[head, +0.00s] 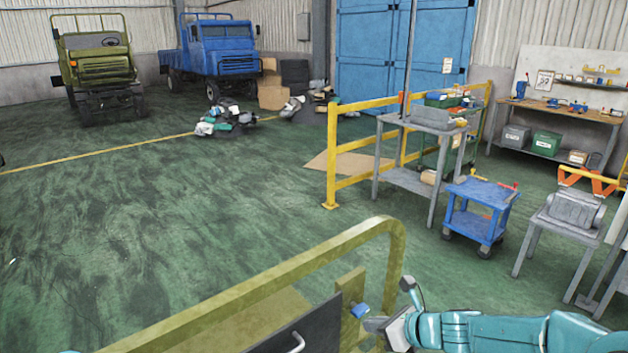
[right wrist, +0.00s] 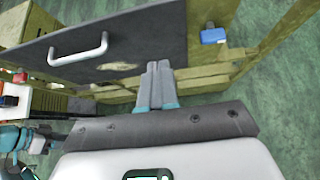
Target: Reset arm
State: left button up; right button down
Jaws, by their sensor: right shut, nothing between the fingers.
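My right arm (head: 490,328) comes in from the lower right of the head view. Its gripper (head: 372,325) is beside an olive-yellow tubular frame (head: 290,268). In the right wrist view the two fingers of the right gripper (right wrist: 160,70) are together and hold nothing. Past them are a dark panel with a metal handle (right wrist: 78,50) and a small blue part (right wrist: 213,36) on the yellow frame. The blue part also shows in the head view (head: 360,311), close to the gripper tip.
A yellow railing (head: 332,150) stands near a grey table (head: 410,180). A blue cart (head: 478,208) and a grey stand (head: 565,222) are on the right. A green truck (head: 97,65) and a blue truck (head: 213,50) are at the back left. The green floor at left is mostly clear.

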jog(key=s+a+f+n+g+h, duration=0.1)
jog(key=s+a+f+n+g, duration=0.15)
jog(key=s+f, duration=0.55)
jog(key=s+a+f+n+g, duration=0.1)
jog(key=s+f+n+g, duration=0.3)
jog(key=f, duration=0.6)
jog(key=s+f+n+h, duration=0.1)
jog(key=s+f+n, duration=0.3)
jog(key=s+n, duration=0.5)
jog(key=s+f+n+g+h, duration=0.1)
jog(key=s+f+n, duration=0.2)
jog(key=s+n, duration=0.6)
jog(key=shift+s+a+f+n, duration=0.15)
jog(key=shift+a+f+n, duration=0.2)
jog(key=shift+n, duration=0.8)
